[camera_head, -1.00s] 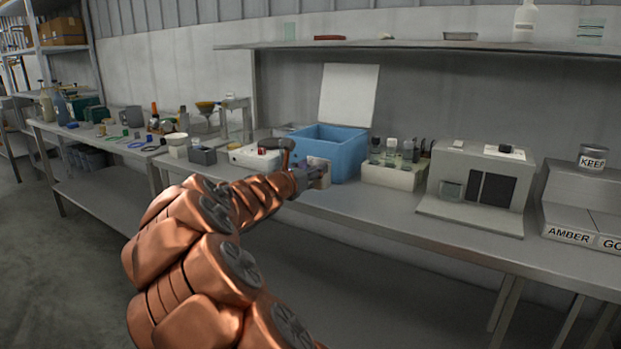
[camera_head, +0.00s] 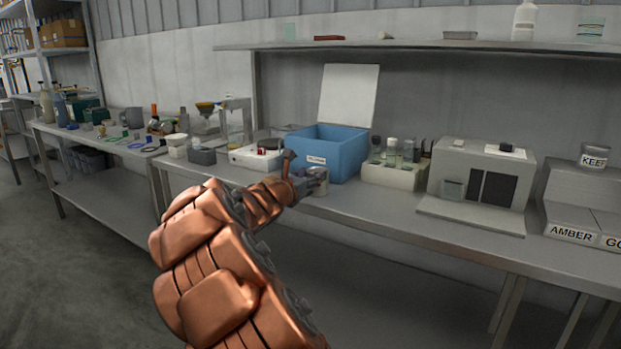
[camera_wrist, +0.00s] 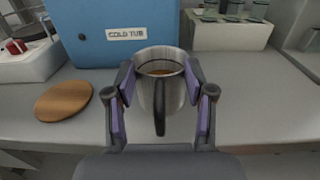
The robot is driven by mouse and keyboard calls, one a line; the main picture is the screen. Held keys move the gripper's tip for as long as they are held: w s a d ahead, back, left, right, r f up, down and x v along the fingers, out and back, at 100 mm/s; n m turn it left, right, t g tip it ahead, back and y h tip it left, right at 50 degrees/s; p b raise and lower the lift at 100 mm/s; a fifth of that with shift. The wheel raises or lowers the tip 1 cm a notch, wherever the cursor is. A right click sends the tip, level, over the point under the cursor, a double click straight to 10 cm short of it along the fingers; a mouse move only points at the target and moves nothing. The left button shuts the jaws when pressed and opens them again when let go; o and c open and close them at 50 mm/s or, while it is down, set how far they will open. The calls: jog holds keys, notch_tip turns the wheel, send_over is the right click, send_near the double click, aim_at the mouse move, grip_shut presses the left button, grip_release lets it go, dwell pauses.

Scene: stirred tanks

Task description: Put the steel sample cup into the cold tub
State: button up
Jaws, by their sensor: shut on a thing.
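In the wrist view a steel sample cup (camera_wrist: 160,92) with a dark handle towards the camera is upright between the two purple-padded fingers of my gripper (camera_wrist: 160,90). The fingers are shut on it from both sides. Brown contents show inside the cup. The blue cold tub (camera_wrist: 95,35), labelled COLD TUB, stands just behind the cup. In the head view the cold tub (camera_head: 340,155) is on the bench with its white lid (camera_head: 348,95) raised. My gripper (camera_head: 318,180) is in front of the tub's label side. Whether the cup touches the bench is unclear.
A round wooden disc (camera_wrist: 63,101) lies on the bench left of the cup. A pale rack with bottles (camera_head: 392,172) stands right of the tub. A white device with a red part (camera_head: 255,158) stands left. A shelf (camera_head: 430,46) runs above the bench.

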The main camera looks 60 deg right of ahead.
jog(key=shift+f, duration=0.1)
jog(key=o, duration=1.3)
jog(key=shift+a, duration=0.2)
jog(key=a, duration=0.4)
jog(key=a+p, duration=0.1)
jog(key=a, duration=0.2)
jog(key=s+a, duration=0.1)
jog(key=a, duration=0.3)
jog(key=shift+a+p, duration=0.3)
